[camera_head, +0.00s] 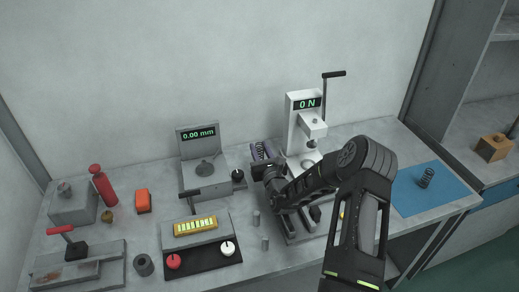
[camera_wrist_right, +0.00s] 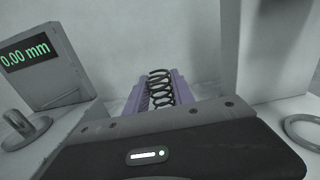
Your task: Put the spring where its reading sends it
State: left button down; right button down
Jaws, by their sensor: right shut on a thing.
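A dark coil spring (camera_head: 260,150) sits between the purple-sided jaws of my right gripper (camera_head: 262,153). The right wrist view also shows the spring (camera_wrist_right: 160,88) lengthwise between the jaws. My right gripper is shut on it, in front of the white press (camera_head: 293,138), whose display reads 0 N. The grey gauge (camera_head: 186,152) to its left reads 0.00 mm. A second dark spring (camera_head: 426,177) stands on the blue mat (camera_head: 408,198) at the right. My left gripper is not in view.
A panel with a yellow block (camera_head: 195,227) and red and white knobs stands front centre. A red bottle (camera_head: 102,185) and an orange block (camera_head: 143,201) are at left. My right arm hides part of the table.

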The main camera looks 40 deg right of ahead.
aim_at(260, 152)
jog(key=shift+s+a+f+b, duration=0.15)
jog(key=shift+s+f+b, duration=0.15)
jog(key=shift+f, duration=0.35)
jog(key=c, duration=1.1)
grip_release()
jog(key=shift+f, duration=0.25)
jog(key=shift+w+r+p, duration=0.1)
jog(key=shift+r+p, duration=0.2)
jog(key=shift+r, duration=0.15)
jog(key=shift+s+f, duration=0.2)
jog(key=shift+s, duration=0.1)
jog(key=v, duration=0.3)
jog(key=b+v, duration=0.1)
jog(key=v, duration=0.1)
jog(key=shift+s+a+r, duration=0.1)
jog(key=shift+s+r, duration=0.2)
jog(key=shift+r, duration=0.05)
jog(key=shift+s+a+r, duration=0.2)
jog(key=shift+s, duration=0.3)
jog(key=shift+w+a+r, duration=0.1)
jog(key=shift+w, duration=0.05)
